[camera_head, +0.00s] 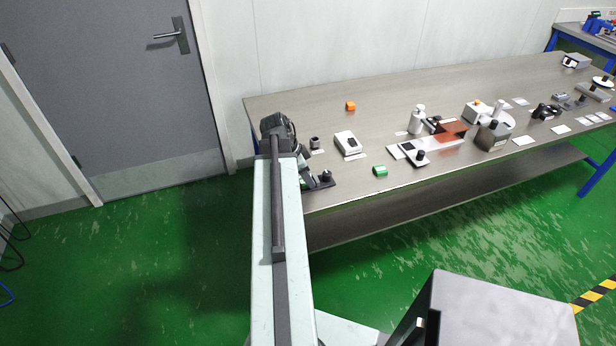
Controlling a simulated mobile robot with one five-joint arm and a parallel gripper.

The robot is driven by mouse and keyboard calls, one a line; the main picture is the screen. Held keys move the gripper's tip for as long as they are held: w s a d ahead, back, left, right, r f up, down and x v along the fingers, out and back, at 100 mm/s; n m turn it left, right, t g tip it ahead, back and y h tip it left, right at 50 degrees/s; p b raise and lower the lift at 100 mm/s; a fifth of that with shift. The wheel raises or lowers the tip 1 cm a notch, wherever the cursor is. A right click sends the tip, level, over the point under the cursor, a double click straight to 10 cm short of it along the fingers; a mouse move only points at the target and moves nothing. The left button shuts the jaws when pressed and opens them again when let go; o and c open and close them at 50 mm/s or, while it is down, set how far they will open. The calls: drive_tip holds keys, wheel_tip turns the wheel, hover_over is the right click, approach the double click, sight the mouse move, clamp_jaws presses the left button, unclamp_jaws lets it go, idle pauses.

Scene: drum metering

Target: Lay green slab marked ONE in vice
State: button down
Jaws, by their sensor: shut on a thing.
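My gripper (304,172) is at the end of my arm, over the near left edge of the bench, mostly hidden by the arm. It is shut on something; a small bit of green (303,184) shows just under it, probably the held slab. A dark fixture that looks like the vice (325,180) is right beside the gripper, at the bench's front edge. I cannot tell whether the green piece touches it. Another green block (380,170) with a pale marking lies on the bench to the right. No lettering is readable.
The steel bench (300,100) also bears an orange block (350,106), a white device (348,143), a small dark cylinder (314,142), a white bottle (417,119) and more instruments to the right. The bench's back left is clear. A grey cabinet (500,310) stands in front.

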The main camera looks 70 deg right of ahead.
drive_tip(key=c, duration=0.9)
unclamp_jaws()
drive_tip(key=shift+c, duration=0.2)
drive_tip(key=shift+r, duration=0.15)
drive_tip(key=shift+r+p, duration=0.25)
drive_tip(key=shift+p, duration=0.15)
drive_tip(key=p+v, duration=1.1)
drive_tip(key=v, duration=0.1)
drive_tip(key=shift+r+p, duration=0.3)
drive_tip(key=shift+p, duration=0.05)
drive_tip(key=shift+f, duration=0.1)
